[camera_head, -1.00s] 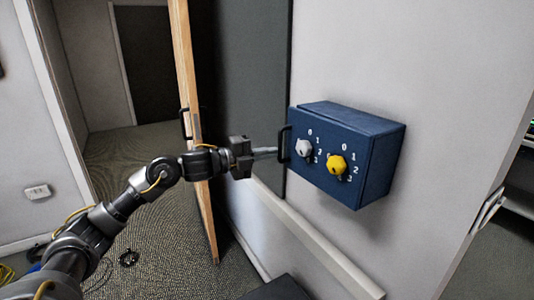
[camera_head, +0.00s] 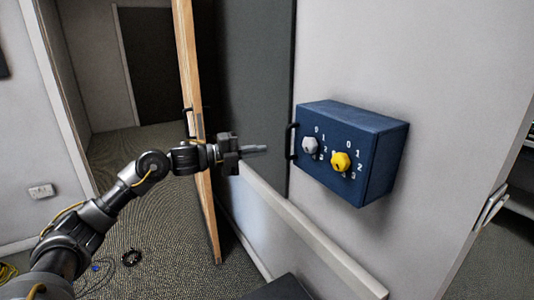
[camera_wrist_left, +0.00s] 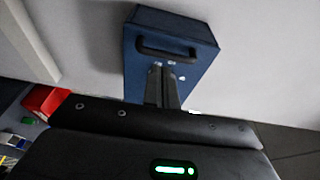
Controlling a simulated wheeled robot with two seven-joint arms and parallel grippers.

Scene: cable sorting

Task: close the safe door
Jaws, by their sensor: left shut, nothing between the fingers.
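The blue safe (camera_head: 378,152) is fixed to the grey wall. Its door (camera_head: 325,160) carries a grey knob (camera_head: 310,145), a yellow knob (camera_head: 341,161) and a black handle (camera_head: 291,141) on its left edge. The door looks flush with the box. My left gripper (camera_head: 262,149) is shut and empty, left of the handle with a gap between them. In the left wrist view its fingertips (camera_wrist_left: 165,75) lie below the handle (camera_wrist_left: 165,50) and in front of the safe's blue face (camera_wrist_left: 195,62). My right gripper is not in view.
An open wooden-edged room door (camera_head: 190,90) stands behind my left arm. A white rail (camera_head: 310,235) runs along the wall below the safe. Cables (camera_head: 130,257) lie on the carpet. A red object (camera_wrist_left: 45,101) shows in the left wrist view.

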